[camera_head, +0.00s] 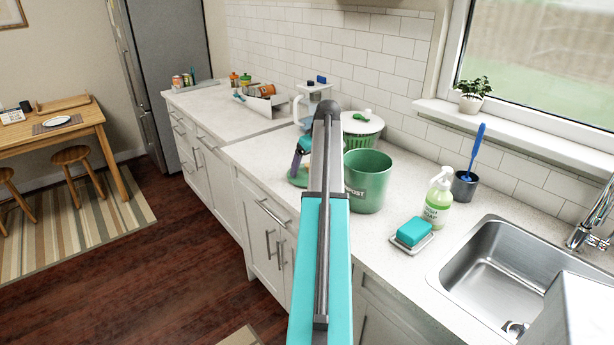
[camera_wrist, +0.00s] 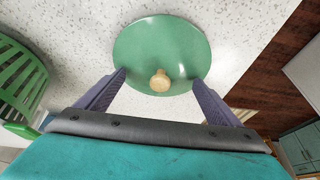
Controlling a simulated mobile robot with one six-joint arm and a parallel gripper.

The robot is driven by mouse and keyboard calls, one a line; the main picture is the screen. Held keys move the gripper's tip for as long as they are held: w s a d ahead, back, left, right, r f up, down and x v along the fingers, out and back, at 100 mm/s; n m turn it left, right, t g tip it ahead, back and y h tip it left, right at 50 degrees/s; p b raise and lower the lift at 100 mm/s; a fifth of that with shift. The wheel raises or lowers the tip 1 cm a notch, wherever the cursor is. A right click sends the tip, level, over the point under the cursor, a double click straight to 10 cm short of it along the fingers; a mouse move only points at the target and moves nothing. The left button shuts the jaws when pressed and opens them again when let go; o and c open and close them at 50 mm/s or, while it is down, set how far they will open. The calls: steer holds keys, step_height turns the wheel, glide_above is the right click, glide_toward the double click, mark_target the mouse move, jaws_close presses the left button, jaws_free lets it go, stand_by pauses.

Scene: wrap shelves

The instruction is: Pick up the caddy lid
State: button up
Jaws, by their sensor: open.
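The caddy lid (camera_wrist: 160,40) is a round green disc with a pale wooden knob (camera_wrist: 160,81), lying on the speckled worktop in the wrist view. In the head view only the lid's left edge (camera_head: 297,181) shows beside my arm. My gripper (camera_wrist: 160,76) is open, its two purple fingers apart on either side of the knob and over the lid's near part. I cannot tell their height above it. In the head view one finger (camera_head: 296,160) shows; the rest is behind my arm. The green compost caddy (camera_head: 368,185) stands open to the right.
A green slatted basket (camera_wrist: 22,80), with a white top in the head view (camera_head: 361,123), stands behind the caddy. A soap bottle (camera_head: 438,198), a blue sponge on a dish (camera_head: 412,232) and the sink (camera_head: 500,270) are to the right. The worktop's front edge is close to the lid.

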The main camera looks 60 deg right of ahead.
steer(key=shift+s+a, duration=0.1)
steer(key=c, duration=1.9)
steer(key=shift+f, duration=0.1)
steer(key=shift+c, duration=1.3)
